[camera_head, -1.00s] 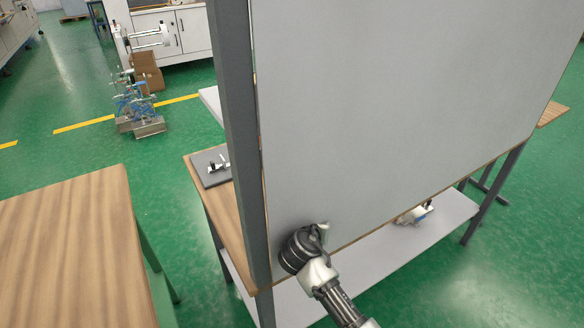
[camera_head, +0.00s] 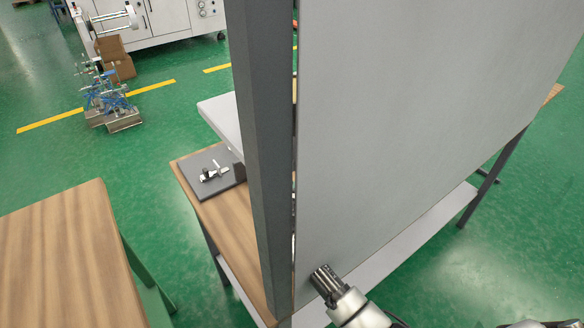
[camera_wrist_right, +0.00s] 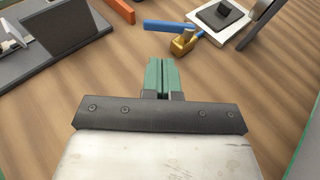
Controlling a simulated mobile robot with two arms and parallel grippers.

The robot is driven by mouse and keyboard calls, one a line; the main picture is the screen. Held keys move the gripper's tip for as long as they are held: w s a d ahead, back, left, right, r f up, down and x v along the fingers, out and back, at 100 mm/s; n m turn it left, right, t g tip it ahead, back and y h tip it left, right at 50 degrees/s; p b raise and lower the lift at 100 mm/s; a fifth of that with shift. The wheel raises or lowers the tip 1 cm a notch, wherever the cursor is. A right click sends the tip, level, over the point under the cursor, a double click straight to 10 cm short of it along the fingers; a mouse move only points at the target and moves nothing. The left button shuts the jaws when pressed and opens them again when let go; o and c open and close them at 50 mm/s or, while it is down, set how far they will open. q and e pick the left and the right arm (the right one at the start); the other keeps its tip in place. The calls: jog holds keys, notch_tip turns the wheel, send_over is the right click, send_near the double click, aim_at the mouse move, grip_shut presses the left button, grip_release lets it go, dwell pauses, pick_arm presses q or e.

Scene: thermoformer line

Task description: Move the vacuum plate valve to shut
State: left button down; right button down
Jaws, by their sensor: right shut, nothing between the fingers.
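In the right wrist view, a small brass valve body (camera_wrist_right: 183,43) with a blue lever (camera_wrist_right: 172,26) is on the wooden worktop. I cannot tell for sure that it is the vacuum plate valve. My right gripper (camera_wrist_right: 161,78) has its green fingers shut and empty, pointing toward the brass body and apart from it in the picture. In the head view my right arm shows at the lower edge of the large grey panel; its fingers are hidden there. The valve is also hidden there. My left gripper is in neither view.
A dark base plate with a metal clamp-like fixture (camera_head: 213,172) sits on the bench's left end; a grey post (camera_head: 258,150) and large grey panel (camera_head: 410,120) block the rest. Another wooden table (camera_head: 70,260) stands left.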

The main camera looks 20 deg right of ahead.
aim_at(304, 169)
jog(key=b+x, duration=0.1)
jog(key=x, duration=0.8)
jog(key=shift+w+d, duration=0.1)
jog(key=shift+d, duration=0.2)
